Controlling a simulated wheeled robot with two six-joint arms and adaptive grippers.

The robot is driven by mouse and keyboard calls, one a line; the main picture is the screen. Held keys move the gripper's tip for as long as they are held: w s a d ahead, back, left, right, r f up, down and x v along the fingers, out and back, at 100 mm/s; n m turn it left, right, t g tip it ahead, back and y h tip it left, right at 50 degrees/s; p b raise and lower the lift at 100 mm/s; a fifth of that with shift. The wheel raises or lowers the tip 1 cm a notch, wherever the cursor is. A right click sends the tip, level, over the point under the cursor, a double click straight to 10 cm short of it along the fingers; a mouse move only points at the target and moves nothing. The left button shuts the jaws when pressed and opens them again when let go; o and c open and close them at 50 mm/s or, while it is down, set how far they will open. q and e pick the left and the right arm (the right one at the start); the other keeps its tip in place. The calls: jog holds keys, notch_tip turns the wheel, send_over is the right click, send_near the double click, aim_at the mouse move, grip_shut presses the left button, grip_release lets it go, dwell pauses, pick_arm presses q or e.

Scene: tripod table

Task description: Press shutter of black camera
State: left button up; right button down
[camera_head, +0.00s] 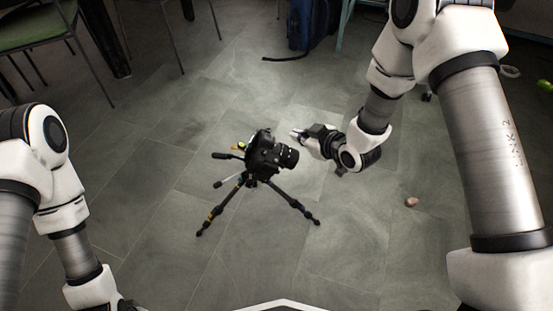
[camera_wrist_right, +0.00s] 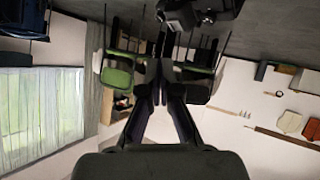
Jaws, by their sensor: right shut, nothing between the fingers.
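The black camera (camera_head: 264,155) sits on a small black tripod (camera_head: 246,184) in the middle of the head view, its lens pointing right. My right gripper (camera_head: 297,133) is shut and empty, just right of the camera and near its upper side; a small gap seems to separate them in the picture. In the right wrist view, the shut fingers (camera_wrist_right: 159,68) point up the picture, and the dark camera body (camera_wrist_right: 195,12) shows at the top edge. The shutter button is too small to make out. My left arm comes in at the left; its gripper is cut off at the bottom edge.
A green chair (camera_head: 35,28) stands at the upper left, and a blue bag (camera_head: 310,22) at the top. A small pinkish object (camera_head: 411,202) lies on the tiled floor at the right. The floor around the tripod is clear.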

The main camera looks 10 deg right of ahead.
aim_at(276, 160)
jog(key=w+a+f+b, duration=0.1)
jog(key=a+f+b, duration=0.2)
jog(key=f+b, duration=0.3)
jog(key=shift+a+f, duration=0.4)
jog(key=shift+f, duration=0.4)
jog(key=shift+w+f, duration=0.1)
dwell(0.7)
jog(key=shift+a+f, duration=0.2)
jog(key=shift+f, duration=0.05)
jog(key=shift+a+f, duration=0.1)
jog(key=shift+f, duration=0.2)
dwell(0.4)
jog(key=shift+r, duration=0.15)
jog(key=shift+d+r+p, duration=0.35)
jog(key=shift+r+p, duration=0.15)
jog(key=shift+r, duration=0.05)
